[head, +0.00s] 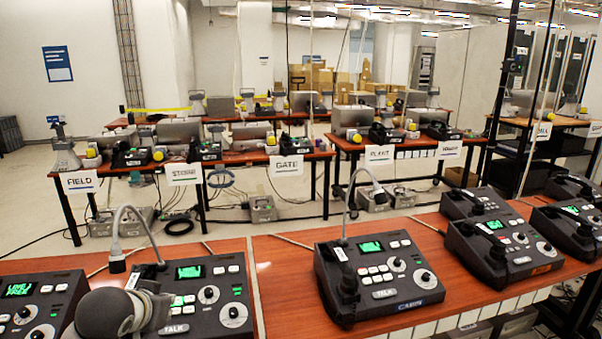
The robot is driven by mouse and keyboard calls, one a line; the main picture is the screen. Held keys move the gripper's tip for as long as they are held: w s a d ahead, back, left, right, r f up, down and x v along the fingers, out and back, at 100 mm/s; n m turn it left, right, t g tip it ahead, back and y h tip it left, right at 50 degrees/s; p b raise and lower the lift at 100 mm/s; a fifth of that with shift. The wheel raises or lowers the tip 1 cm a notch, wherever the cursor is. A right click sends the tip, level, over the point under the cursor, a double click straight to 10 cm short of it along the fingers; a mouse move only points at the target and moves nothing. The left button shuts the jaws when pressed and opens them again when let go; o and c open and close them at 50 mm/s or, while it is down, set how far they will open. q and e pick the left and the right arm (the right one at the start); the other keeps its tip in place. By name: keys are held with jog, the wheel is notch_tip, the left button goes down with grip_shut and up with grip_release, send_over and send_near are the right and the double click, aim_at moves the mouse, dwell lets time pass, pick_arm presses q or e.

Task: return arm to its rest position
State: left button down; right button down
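Several black paging phones stand on the near red-brown table. One with a gooseneck microphone (380,272) is at the centre, with a lit green screen and a handset on its left side. Another gooseneck phone (205,295) stands left of it. A phone with its handset on its left side (505,245) is to the right. A grey rounded object (108,312) overlaps the left gooseneck phone at the bottom edge; I cannot tell exactly what it is.
The near table (285,300) has bare wood between the left and centre phones. Farther tables carry phones, monitors and signs such as FIELD (80,181) and GATE (286,165). Cables and grey boxes lie on the floor below. A black rack (510,110) stands at the right.

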pick_arm(q)
jog(key=s+d+f+m+g+h, duration=0.1)
jog(key=s+d+f+g, duration=0.35)
jog(key=s+f, duration=1)
jog(key=s+d+f+g, duration=0.1)
jog(key=s+d+f, duration=0.15)
jog(key=s, duration=0.65)
jog(key=s+d+f+g, duration=0.1)
jog(key=s+f, duration=0.3)
jog(key=s, duration=0.5)
notch_tip(320, 180, down, 27)
jog(key=s, duration=0.1)
jog(key=s+a+f+g, duration=0.2)
jog(key=s+a+f, duration=0.1)
jog(key=s+f, duration=1.2)
jog(key=shift+s+a+f, duration=0.15)
jog(key=shift+s+f, duration=0.1)
jog(key=shift+s, duration=0.55)
